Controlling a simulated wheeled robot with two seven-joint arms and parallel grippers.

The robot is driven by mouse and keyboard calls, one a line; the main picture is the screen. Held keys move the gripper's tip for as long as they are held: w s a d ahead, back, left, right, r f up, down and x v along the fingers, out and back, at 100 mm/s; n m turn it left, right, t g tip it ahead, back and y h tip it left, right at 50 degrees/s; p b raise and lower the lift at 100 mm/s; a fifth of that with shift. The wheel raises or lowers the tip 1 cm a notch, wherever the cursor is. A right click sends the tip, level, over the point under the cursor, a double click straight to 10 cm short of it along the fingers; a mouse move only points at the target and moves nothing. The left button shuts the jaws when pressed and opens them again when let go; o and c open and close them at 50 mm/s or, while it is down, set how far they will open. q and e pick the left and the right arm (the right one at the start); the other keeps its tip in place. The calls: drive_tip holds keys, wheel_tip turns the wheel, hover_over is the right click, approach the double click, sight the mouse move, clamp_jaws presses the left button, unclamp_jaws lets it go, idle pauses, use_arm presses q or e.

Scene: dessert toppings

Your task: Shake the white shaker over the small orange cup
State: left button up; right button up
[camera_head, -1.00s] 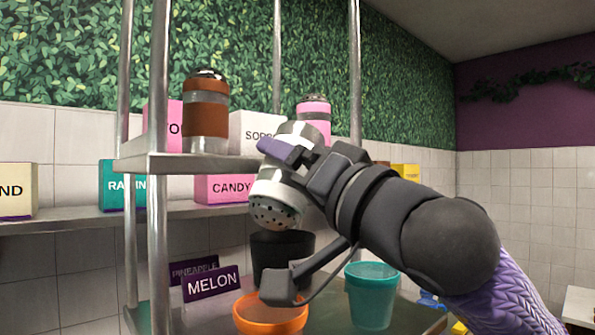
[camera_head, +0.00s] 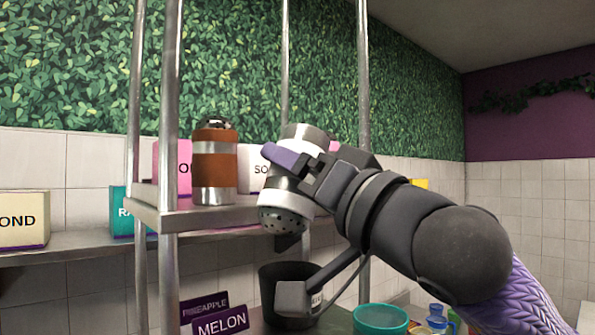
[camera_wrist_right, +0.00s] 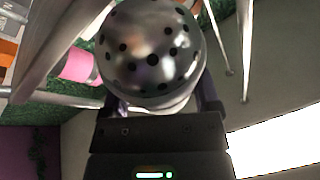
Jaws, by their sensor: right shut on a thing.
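The white shaker (camera_head: 301,137) is held in my right gripper (camera_head: 297,170), its jaws shut around the shaker's middle. The shaker is upside down and slightly tilted. Its silver perforated cap (camera_head: 285,221) points down, and the same cap fills the top middle of the right wrist view (camera_wrist_right: 152,55). The small orange cup is not in view now; it lies outside the frame. My left gripper is not in view.
A black cup (camera_head: 283,285) and a teal cup (camera_head: 381,319) stand below the shaker. A metal shelf (camera_head: 185,218) just left of it bears a brown-banded shaker (camera_head: 214,165). A MELON sign (camera_head: 220,320) stands at lower left.

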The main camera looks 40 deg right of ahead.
sight(297, 227)
drive_tip(key=shift+r, duration=0.5)
wheel_tip(297, 227, down, 7)
drive_tip(key=b, duration=0.6)
drive_tip(key=shift+f, duration=0.1)
idle(0.3)
wheel_tip(297, 227, up, 8)
drive_tip(key=p, duration=0.6)
drive_tip(key=shift+s+f+p, duration=0.1)
drive_tip(key=shift+f+p, duration=0.05)
drive_tip(key=shift+p, duration=0.25)
drive_tip(key=shift+f, duration=0.1)
drive_tip(key=shift+f, duration=0.1)
drive_tip(key=shift+f+b, duration=3.85)
drive_tip(key=shift+b, duration=0.1)
